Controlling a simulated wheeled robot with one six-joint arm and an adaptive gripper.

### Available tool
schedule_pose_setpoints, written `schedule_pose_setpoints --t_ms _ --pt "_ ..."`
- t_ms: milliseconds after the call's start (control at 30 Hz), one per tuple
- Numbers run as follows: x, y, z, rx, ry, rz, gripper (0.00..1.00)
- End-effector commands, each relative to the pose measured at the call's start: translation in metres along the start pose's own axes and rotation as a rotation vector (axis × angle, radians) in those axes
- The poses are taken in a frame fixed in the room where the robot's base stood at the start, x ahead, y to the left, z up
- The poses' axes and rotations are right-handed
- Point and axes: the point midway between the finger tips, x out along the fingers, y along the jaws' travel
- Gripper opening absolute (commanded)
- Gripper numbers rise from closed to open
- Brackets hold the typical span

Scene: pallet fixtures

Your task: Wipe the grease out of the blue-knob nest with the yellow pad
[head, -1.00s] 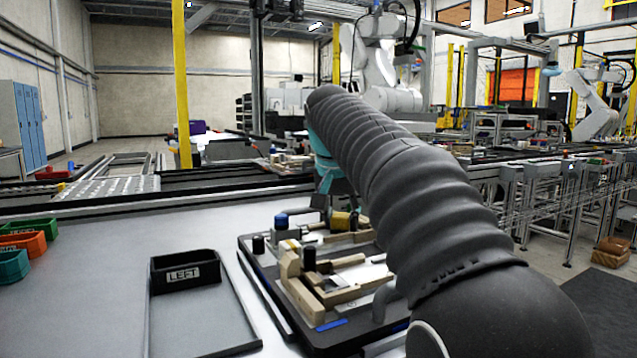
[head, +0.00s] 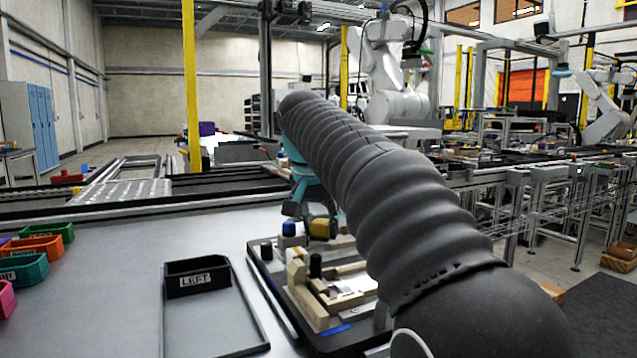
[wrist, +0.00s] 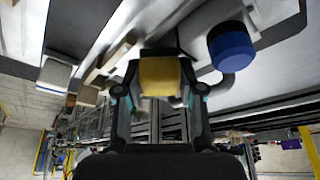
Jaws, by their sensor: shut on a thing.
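My gripper (head: 310,214) is shut on the yellow pad (head: 322,229), over the back part of the pallet fixture (head: 341,338). The pad also shows between the fingers in the wrist view (wrist: 160,76). The blue knob (head: 289,229) stands just left of the pad in the head view; it shows at the upper right in the wrist view (wrist: 231,46), apart from the gripper. The nest by the blue knob is largely hidden, and I cannot make out grease or whether the pad touches a surface.
Black knobs (head: 315,266) and wooden blocks (head: 309,309) stand on the fixture's nearer part. A black bin marked LEFT (head: 198,280) stands left of it in a tray. Coloured bins (head: 40,246) line the far left. Grey tabletop between is clear.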

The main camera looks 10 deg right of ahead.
Motion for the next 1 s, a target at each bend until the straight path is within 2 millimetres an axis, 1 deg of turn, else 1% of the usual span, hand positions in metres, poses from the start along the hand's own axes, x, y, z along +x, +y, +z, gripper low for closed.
schedule_pose_setpoints --t_ms 33,233,633,767,1000 --pt "-0.017 0.0 -0.007 0.002 0.005 -0.004 0.0" --pt "-0.027 0.001 -0.013 0.003 0.005 -0.002 0.0" --pt "-0.059 0.004 -0.028 0.009 0.006 0.0 0.0" --pt "-0.064 0.005 -0.029 0.009 0.005 0.001 0.0" --pt "-0.064 0.005 -0.029 0.009 0.004 0.001 0.0"
